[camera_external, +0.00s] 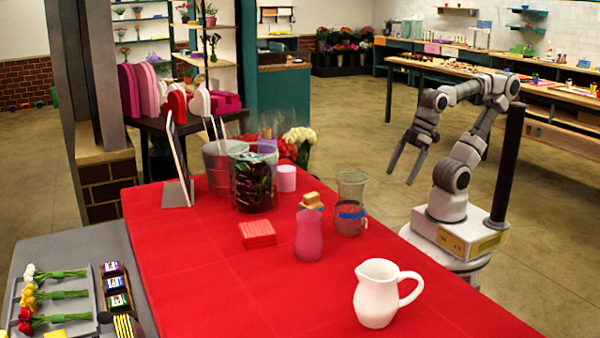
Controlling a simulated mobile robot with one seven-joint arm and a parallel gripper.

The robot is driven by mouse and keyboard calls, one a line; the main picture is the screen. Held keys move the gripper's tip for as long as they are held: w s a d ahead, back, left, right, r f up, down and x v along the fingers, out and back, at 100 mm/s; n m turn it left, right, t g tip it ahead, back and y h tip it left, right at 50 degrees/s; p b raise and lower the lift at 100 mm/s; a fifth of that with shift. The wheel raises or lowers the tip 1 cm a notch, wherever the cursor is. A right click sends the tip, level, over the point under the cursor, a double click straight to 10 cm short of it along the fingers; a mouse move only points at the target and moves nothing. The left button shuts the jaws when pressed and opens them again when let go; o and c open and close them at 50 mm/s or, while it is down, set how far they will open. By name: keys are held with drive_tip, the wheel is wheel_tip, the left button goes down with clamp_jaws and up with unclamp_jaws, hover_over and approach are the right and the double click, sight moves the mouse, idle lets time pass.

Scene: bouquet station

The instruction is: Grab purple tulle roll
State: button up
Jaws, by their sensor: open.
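A small pink to mauve cylinder (287,178) stands upright on the red-covered table, right of a dark-filled clear container; it may be the purple tulle roll, but its colour looks more pink than purple. No plainly purple roll shows elsewhere on the table. My gripper (401,178) is open and empty, with its fingers pointing down. It is in the air beyond the table's right edge, well to the right of the cylinder and apart from it.
A glass jar with a blue band (350,202) stands between the cylinder and my gripper. A pink vase (309,236), stacked red squares (257,234), a white pitcher (377,294) and a dark-filled clear container (252,182) also stand on the red table (215,290). Its front left is clear.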

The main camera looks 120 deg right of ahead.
drive_tip(key=w+d+r+m+t+h, duration=0.1)
drive_tip(key=w+d+m+h, duration=0.1)
drive_tip(key=w+d, duration=0.5)
drive_tip(key=w+d+m+t+h, duration=0.1)
drive_tip(key=w+d+t+h, duration=0.1)
drive_tip(key=d, duration=0.9)
drive_tip(key=w+d+r+m+t+h, duration=0.1)
drive_tip(key=w+d+m+h, duration=0.1)
drive_tip(key=w+d, duration=0.5)
drive_tip(key=s+d+n+t+y+p, duration=0.1)
drive_tip(key=s+d+n+t+p, duration=0.1)
drive_tip(key=s+d+t, duration=0.55)
drive_tip(key=shift+f+b+x, duration=0.2)
drive_tip(key=shift+b+x, duration=0.35)
drive_tip(key=shift+x, duration=3.95)
drive_tip(key=shift+f+b+x, duration=0.15)
drive_tip(key=shift+b+x, duration=0.4)
drive_tip(key=shift+x, duration=3.95)
drive_tip(key=shift+a, duration=0.15)
drive_tip(key=c, duration=1.4)
